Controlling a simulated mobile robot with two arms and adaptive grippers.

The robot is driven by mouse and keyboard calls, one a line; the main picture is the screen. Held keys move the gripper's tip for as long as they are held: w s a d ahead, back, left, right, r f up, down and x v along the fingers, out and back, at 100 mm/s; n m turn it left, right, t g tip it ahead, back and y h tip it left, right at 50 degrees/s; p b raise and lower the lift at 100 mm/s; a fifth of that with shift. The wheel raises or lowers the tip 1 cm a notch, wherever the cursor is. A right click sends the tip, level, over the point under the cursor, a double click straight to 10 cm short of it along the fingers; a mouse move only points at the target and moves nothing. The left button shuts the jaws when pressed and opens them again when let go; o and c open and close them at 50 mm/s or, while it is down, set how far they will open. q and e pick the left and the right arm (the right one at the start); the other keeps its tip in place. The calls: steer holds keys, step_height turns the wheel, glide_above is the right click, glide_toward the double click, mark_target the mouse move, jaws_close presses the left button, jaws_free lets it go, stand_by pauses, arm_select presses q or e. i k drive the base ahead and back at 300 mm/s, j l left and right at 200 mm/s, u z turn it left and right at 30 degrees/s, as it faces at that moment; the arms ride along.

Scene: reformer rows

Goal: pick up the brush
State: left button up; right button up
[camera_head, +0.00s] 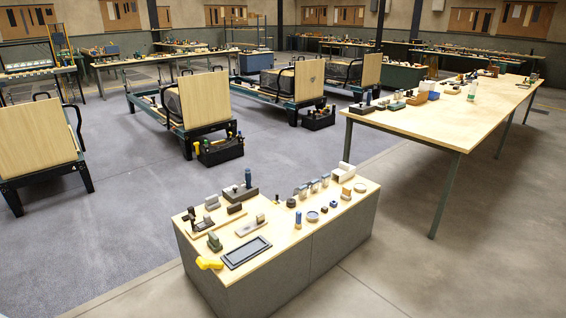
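No brush can be made out for sure. Several small tools and blocks lie on the wooden top of a low grey cabinet (277,262) in front of me, too small to identify. Among them are a small greenish block (214,241) at the left edge and a flat pale piece with a raised knob (248,227) near the middle. Neither of my grippers is in view.
On the cabinet, a yellow object (209,263) sits at the front left corner beside a dark tray (246,252); a blue cylinder (298,219) stands nearby. A long table (450,125) stands right. Reformers (205,100) stand behind. Floor (440,275) front right is clear.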

mark_target(298, 215)
steer(key=i+l+u, duration=0.4)
steer(key=i+l, duration=0.75)
